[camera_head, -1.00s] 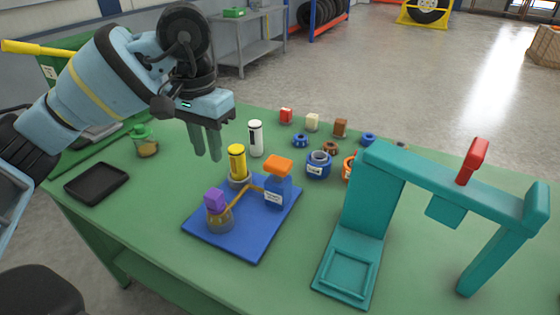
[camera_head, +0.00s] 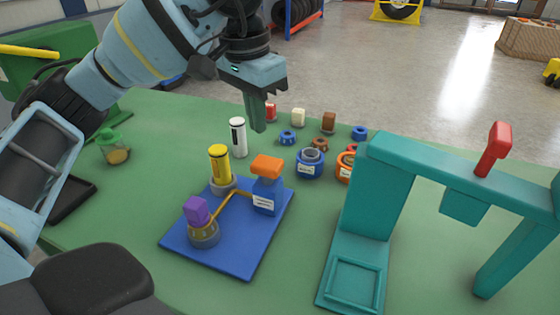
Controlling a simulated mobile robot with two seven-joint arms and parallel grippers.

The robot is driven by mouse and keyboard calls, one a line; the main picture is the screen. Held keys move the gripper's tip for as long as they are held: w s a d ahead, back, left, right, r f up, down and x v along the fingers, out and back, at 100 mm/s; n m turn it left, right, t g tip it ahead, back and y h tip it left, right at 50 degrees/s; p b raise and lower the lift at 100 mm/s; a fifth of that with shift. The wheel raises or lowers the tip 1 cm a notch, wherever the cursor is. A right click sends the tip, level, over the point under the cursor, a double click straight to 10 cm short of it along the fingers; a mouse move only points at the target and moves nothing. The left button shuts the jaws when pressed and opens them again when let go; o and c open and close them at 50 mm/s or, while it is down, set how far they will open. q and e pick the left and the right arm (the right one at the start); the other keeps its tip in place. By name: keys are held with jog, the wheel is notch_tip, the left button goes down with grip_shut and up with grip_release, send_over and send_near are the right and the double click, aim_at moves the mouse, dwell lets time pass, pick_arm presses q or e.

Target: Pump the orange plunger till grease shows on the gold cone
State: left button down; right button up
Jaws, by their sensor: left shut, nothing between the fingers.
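The orange plunger (camera_head: 267,166) caps a blue block (camera_head: 266,196) with a white label, on the blue base plate (camera_head: 235,262). A yellow cylinder (camera_head: 219,163) stands in a grey holder on the plate. My left gripper (camera_head: 258,127) is shut and empty, fingers pointing down, above and apart from the plunger. My right gripper is out of view.
A white cylinder (camera_head: 238,138) stands just behind the plate. A teal press frame (camera_head: 380,196) with a red handle (camera_head: 494,149) fills the right. A green-lidded jar (camera_head: 115,149) stands at left.

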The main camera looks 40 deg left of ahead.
aim_at(265, 163)
pick_arm(q)
jog(key=shift+d, duration=0.1)
jog(key=shift+f, duration=0.1)
dwell(0.3)
jog(key=shift+f+b, duration=0.4)
jog(key=shift+f, duration=0.05)
jog(key=f+b, duration=0.2)
jog(key=f, duration=0.1)
jog(key=f+b, duration=0.1)
jog(key=shift+w+f+b, duration=0.3)
jog(key=shift+f+b, duration=0.05)
jog(key=shift+f, duration=0.05)
jog(key=shift+d+f+b, duration=0.1)
jog(key=shift+f+b, duration=0.3)
jog(key=shift+f, duration=0.1)
